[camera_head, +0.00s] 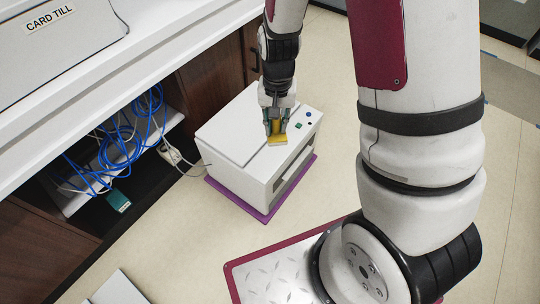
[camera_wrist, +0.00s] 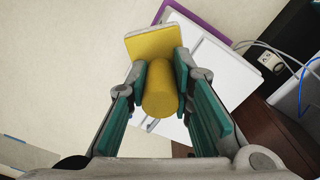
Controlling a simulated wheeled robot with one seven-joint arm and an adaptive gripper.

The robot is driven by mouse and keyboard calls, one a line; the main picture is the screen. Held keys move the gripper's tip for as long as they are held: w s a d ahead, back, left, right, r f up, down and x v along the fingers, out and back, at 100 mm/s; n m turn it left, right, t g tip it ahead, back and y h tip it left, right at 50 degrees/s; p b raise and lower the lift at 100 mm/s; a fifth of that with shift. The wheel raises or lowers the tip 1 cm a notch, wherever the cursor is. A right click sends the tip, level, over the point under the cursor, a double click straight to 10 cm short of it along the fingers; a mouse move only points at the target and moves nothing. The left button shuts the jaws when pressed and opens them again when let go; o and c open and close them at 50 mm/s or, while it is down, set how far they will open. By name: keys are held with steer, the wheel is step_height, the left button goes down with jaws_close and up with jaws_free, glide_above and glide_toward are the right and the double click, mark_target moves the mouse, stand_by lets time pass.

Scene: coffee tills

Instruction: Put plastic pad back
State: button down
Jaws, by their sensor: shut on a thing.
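My gripper (camera_head: 276,127) is over the top of a white box-shaped machine (camera_head: 232,138), near its buttons. It is shut on a yellow pad (camera_head: 278,139), which has a flat plate and a round grip. In the wrist view the green-lined fingers of my gripper (camera_wrist: 160,75) press on both sides of the round grip of the yellow pad (camera_wrist: 152,43). The plate sticks out beyond the fingertips. I cannot tell whether the pad touches the machine's top.
The machine stands on a purple mat (camera_head: 225,194) on the floor and has an open slot in its front. A white counter (camera_head: 110,82) with a card till (camera_head: 60,40) is at left. Blue cables (camera_head: 128,130) hang in the open cabinet below.

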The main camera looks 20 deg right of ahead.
steer(key=s+d+f+m+b, duration=0.1)
steer(key=s+f+m+b, duration=0.2)
steer(key=f, duration=0.7)
steer(key=s+d+f+m+b, duration=0.1)
steer(key=s+f+m+b, duration=0.3)
steer(key=f, duration=0.6)
steer(key=shift+m, duration=0.8)
steer(key=w, duration=0.5)
steer(key=w+f, duration=0.1)
steer(key=w, duration=0.5)
steer(key=w+d, duration=0.1)
steer(key=w, duration=0.4)
steer(key=shift+w+f+b, duration=0.2)
steer(key=shift+w+b, duration=0.05)
steer(key=shift+b, duration=0.15)
steer(key=shift+f+b, duration=0.85)
steer(key=shift+f, duration=0.85)
steer(key=shift+f, duration=0.1)
steer(key=c, duration=1.4)
jaws_free()
step_height(320, 180, up, 12)
steer(key=p, duration=0.4)
steer(key=shift+r, duration=0.25)
